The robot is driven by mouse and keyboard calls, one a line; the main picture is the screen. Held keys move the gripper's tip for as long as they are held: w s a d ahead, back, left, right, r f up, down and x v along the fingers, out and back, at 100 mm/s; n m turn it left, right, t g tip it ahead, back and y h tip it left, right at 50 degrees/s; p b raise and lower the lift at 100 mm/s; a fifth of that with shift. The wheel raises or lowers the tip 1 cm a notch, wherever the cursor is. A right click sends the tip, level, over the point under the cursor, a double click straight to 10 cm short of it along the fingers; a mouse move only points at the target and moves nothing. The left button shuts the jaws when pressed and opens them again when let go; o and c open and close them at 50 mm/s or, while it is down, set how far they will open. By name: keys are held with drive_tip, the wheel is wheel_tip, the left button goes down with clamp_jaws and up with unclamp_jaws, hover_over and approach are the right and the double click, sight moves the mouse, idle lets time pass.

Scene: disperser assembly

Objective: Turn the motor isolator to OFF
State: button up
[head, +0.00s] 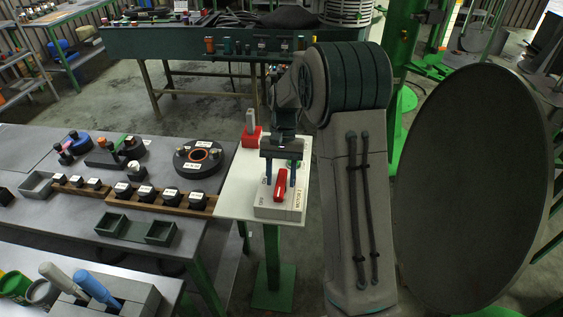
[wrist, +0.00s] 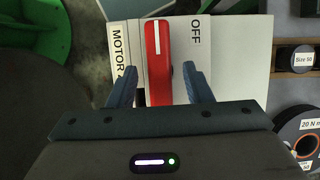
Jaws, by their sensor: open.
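The motor isolator is a light grey box (head: 271,211) on a small white-topped stand, with a "MOTOR" label and a red handle (head: 280,186). In the wrist view the red handle (wrist: 158,50) points straight up the picture with a white stripe at its far end. The "OFF" label (wrist: 196,30) is to the right of the handle, and the "MOTOR" label (wrist: 119,52) is to its left. My gripper (head: 280,182) is above the box, fingers down. In the wrist view my gripper (wrist: 160,76) is open, one blue finger on each side of the handle, with gaps visible.
A red block with a grey post (head: 251,130) stands on the same white stand top (head: 235,185), behind the isolator. A grey bench (head: 60,230) with labelled parts, trays and tools is at the left. A green-topped bench (head: 180,42) is behind.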

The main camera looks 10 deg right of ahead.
drive_tip(key=b+v, duration=0.1)
drive_tip(key=v, duration=1.2)
drive_tip(key=shift+r, duration=0.25)
drive_tip(key=s+a+r+n+t+h, duration=0.1)
drive_tip(key=s+r+t, duration=0.1)
drive_tip(key=s, duration=0.5)
drive_tip(key=s+a+r+n+t, duration=0.1)
drive_tip(key=s+r+t, duration=0.1)
drive_tip(key=s, duration=0.5)
drive_tip(key=s+f+n+t, duration=0.2)
drive_tip(key=s+f, duration=0.3)
drive_tip(key=s, duration=0.7)
drive_tip(key=shift+s+d+f+t+h, duration=0.2)
drive_tip(key=shift+t+h, duration=0.1)
drive_tip(key=shift+t, duration=0.6)
